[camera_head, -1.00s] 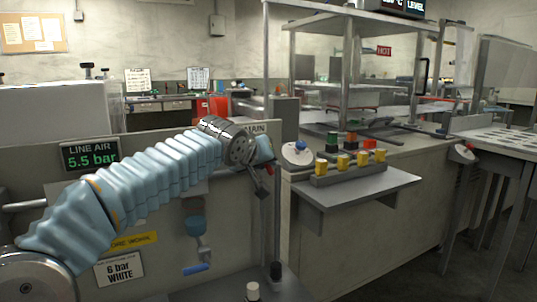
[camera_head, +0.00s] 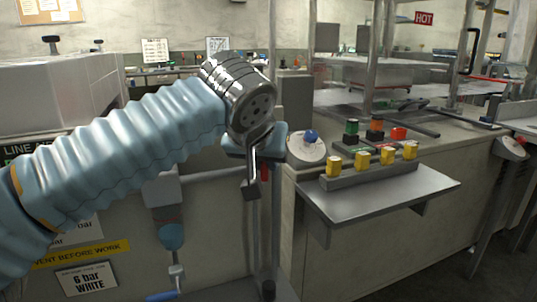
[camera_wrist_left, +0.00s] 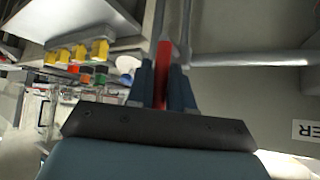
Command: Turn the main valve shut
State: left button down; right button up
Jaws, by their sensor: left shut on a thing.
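The main valve's red lever (camera_wrist_left: 163,72) stands between the two blue fingers of my left gripper (camera_wrist_left: 163,84) in the left wrist view. The fingers are shut on it, one on each side. In the head view my left gripper (camera_head: 262,158) hangs at the end of the blue-sleeved arm, by an upright pipe. Only a small red part of the lever (camera_head: 264,170) shows below the fingers there. The valve body and the MAIN sign are hidden behind my wrist. My right gripper is not in view.
A grey shelf (camera_head: 385,204) with several yellow knobs juts out to the right of my gripper. A round white dial with a blue knob (camera_head: 311,136) is close by. Below my arm are a blue-bodied fitting (camera_head: 172,237) and a white sign (camera_head: 86,279).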

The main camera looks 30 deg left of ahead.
pick_arm(q)
jog(key=shift+f, duration=0.1)
jog(key=c, duration=1.1)
grip_release()
jog(key=shift+w, duration=0.1)
jog(key=p+v, duration=0.1)
jog(key=v, duration=1.3)
jog(key=shift+p, duration=0.3)
jog(key=shift+w+a, duration=0.1)
